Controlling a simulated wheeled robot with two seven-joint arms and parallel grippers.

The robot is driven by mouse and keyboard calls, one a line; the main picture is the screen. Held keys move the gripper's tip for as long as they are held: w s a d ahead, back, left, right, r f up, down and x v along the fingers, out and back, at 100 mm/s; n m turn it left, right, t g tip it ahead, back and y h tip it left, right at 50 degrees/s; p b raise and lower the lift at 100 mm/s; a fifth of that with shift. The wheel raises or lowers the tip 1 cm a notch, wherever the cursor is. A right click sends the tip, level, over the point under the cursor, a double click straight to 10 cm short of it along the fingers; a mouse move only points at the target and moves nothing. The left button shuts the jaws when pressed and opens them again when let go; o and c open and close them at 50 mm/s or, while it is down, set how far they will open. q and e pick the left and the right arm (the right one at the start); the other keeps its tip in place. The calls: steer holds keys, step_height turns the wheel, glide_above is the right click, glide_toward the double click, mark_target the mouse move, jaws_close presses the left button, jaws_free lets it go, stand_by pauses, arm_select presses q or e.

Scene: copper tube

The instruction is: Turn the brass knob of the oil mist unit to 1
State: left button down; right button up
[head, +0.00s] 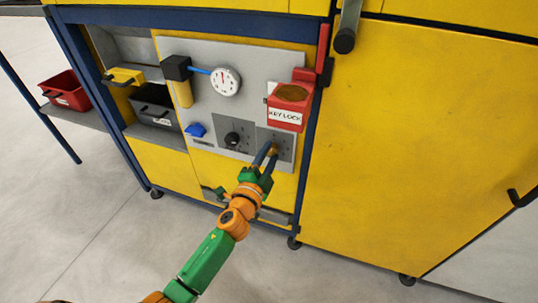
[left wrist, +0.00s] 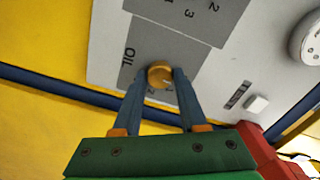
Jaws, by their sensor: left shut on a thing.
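The brass knob (head: 274,149) sits on a dark grey plate (head: 284,140) at the lower right of the light grey panel. It also shows in the left wrist view (left wrist: 160,75), on a plate (left wrist: 143,42) marked OIL. My left gripper (head: 270,152) is shut on the knob, one blue finger on each side; the fingers also show in the left wrist view (left wrist: 160,82). Small marks beside the knob are partly covered by the fingers, and I cannot read the knob's setting. My right gripper is not in view.
A black knob (head: 232,139) on its own plate is just left of the brass one. Above are a red KEY LOCK box (head: 285,117) and a white dial (head: 225,81). Open floor lies in front.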

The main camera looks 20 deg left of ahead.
arm_select(q)
steer(key=m, duration=0.4)
steer(key=shift+m, duration=1.5)
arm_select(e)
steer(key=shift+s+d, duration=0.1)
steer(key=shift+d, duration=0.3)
arm_select(q)
steer(key=shift+f, duration=0.1)
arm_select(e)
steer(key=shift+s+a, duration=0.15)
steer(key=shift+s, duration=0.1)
arm_select(q)
steer(key=shift+c, duration=2.2)
jaws_free()
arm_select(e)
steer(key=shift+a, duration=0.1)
arm_select(q)
steer(key=s+p, duration=0.1)
steer(key=s, duration=0.6)
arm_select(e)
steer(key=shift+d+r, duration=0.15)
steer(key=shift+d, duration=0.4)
